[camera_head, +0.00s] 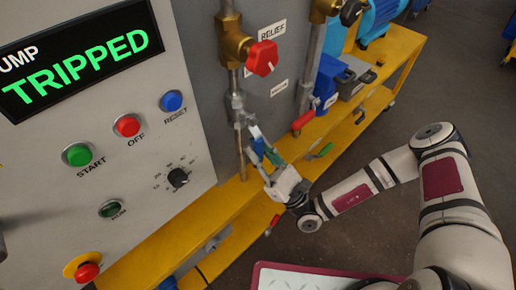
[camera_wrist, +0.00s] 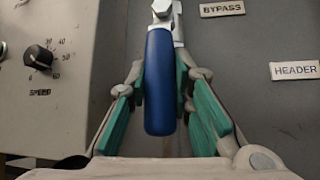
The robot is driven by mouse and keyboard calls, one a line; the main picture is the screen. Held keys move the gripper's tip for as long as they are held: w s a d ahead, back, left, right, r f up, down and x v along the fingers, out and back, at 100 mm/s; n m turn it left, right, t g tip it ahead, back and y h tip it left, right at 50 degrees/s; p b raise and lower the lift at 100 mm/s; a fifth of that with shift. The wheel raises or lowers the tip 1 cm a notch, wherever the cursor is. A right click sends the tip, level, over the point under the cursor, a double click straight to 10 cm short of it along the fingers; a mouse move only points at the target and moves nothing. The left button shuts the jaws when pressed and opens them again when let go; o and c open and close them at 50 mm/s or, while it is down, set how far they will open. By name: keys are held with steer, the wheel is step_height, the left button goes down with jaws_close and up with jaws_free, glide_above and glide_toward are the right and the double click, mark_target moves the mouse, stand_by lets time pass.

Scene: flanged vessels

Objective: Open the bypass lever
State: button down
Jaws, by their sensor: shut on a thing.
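The bypass lever has a blue handle (camera_wrist: 160,85) that hangs down from a silver valve stem in the wrist view, beside the BYPASS label (camera_wrist: 221,8). In the head view, part of the blue handle (camera_head: 258,147) shows on the pipe, partly hidden by the fingers. My gripper (camera_head: 267,151) reaches it from the lower right. Its green-padded fingers are shut on the handle, one on each side, and the handle's lower end shows between them in the wrist view.
A grey control panel (camera_head: 130,190) with buttons and a lit TRIPPED display (camera_head: 82,60) stands at left. A red valve knob (camera_head: 262,58) sits above the lever, and a red lever handle (camera_head: 303,121) lies to its right. A yellow frame (camera_head: 190,230) runs below. Open floor lies at right.

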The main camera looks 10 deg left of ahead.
steer(key=shift+s+f, duration=0.1)
steer(key=c, duration=1.4)
jaws_free()
steer(key=v, duration=1.2)
